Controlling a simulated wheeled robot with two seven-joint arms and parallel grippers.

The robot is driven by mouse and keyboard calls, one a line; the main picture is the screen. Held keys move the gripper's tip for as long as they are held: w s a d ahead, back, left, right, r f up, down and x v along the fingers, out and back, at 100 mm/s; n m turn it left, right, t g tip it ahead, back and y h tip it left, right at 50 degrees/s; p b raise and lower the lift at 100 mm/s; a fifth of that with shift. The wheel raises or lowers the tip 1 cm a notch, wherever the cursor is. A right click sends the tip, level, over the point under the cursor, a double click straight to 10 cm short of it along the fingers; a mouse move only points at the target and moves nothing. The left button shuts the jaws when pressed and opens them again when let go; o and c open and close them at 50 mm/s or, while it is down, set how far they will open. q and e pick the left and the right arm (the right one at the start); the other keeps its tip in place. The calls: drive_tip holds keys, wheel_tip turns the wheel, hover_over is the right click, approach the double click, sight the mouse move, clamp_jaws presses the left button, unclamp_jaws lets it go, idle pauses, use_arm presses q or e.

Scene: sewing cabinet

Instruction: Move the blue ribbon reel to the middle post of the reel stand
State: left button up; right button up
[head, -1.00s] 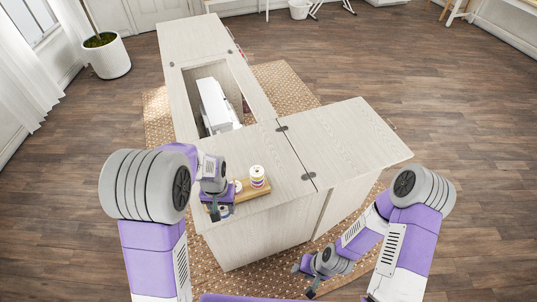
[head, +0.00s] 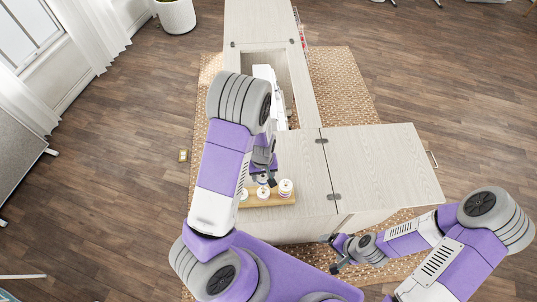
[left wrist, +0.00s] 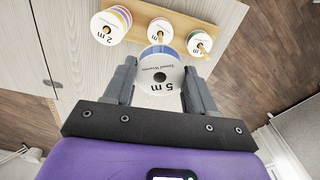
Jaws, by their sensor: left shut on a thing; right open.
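The blue ribbon reel (left wrist: 160,72) has a white face marked 5 m. My left gripper (head: 263,172) is shut on it, with one finger on each side in the left wrist view (left wrist: 159,85). The wooden reel stand (head: 268,199) lies near the cabinet's front edge, and its bar also shows in the left wrist view (left wrist: 183,17). A white-faced piece (left wrist: 160,27) is at the stand's middle, partly behind the held reel. The held reel appears above the stand, and its contact with the middle post cannot be told. My right gripper (head: 335,268) is open and empty, low at the right.
A multicoloured reel stack (left wrist: 110,25) marked 2 m is at one end of the stand, another reel (left wrist: 200,44) at the other. The white sewing machine (head: 265,77) sits in the cabinet opening behind. The right tabletop leaf (head: 375,165) is clear.

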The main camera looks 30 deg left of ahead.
sight(263, 182)
use_arm(q)
drive_tip(key=shift+a+f+b, duration=0.1)
drive_tip(key=shift+f+b, duration=0.3)
drive_tip(key=shift+f, duration=0.05)
drive_tip(key=shift+f+b, duration=2.15)
drive_tip(key=shift+f, duration=0.45)
drive_tip(key=shift+f, duration=0.15)
drive_tip(key=shift+f+b, duration=0.35)
drive_tip(key=shift+b, duration=0.1)
drive_tip(key=shift+f+b, duration=0.85)
drive_tip(key=shift+f, duration=0.2)
drive_tip(key=o, duration=1.1)
drive_tip(key=shift+r, duration=0.1)
